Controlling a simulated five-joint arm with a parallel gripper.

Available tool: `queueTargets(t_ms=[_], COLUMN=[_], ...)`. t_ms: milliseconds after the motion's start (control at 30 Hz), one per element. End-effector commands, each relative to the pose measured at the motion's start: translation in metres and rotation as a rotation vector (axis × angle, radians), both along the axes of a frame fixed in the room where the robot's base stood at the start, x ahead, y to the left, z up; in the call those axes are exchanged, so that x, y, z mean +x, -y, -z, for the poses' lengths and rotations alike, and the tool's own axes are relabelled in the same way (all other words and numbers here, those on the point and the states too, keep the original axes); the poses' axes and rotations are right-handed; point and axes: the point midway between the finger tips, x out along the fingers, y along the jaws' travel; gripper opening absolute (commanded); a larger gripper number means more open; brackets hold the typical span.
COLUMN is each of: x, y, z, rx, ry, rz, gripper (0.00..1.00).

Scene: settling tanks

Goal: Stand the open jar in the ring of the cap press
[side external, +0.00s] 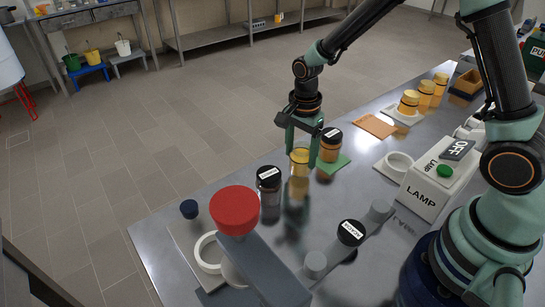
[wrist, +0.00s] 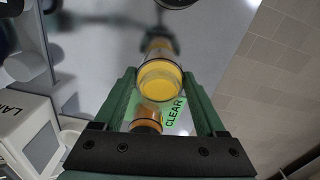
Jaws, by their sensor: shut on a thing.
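The open jar (side external: 299,162) is clear with amber-yellow contents and no cap. My gripper (side external: 302,150) is shut on it, one finger on each side. In the wrist view the jar (wrist: 160,80) shows its yellow round top between the green fingers (wrist: 165,90). It looks upright; I cannot tell whether its base touches the table. The cap press stands in the front of the side view, with a red knob (side external: 235,210) on a grey arm. Its white ring (side external: 206,253) lies on the base left of the knob, partly hidden by the press, and looks empty.
A black-capped jar (side external: 269,186) stands between the held jar and the press. Another capped jar (side external: 331,143) stands on a green mat (side external: 340,163) behind. A labelled black cap (side external: 351,233) is at front right. The lamp box (side external: 433,180) is right.

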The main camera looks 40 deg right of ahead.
Motion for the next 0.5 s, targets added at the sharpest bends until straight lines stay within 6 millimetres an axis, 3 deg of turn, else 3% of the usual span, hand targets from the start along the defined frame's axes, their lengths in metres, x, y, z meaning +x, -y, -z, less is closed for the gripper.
queueTargets(t_ms=[500], x=[0.001], y=[0.0], z=[-0.134], rx=[0.001], ry=[0.009], rz=[0.0], gripper=[0.01])
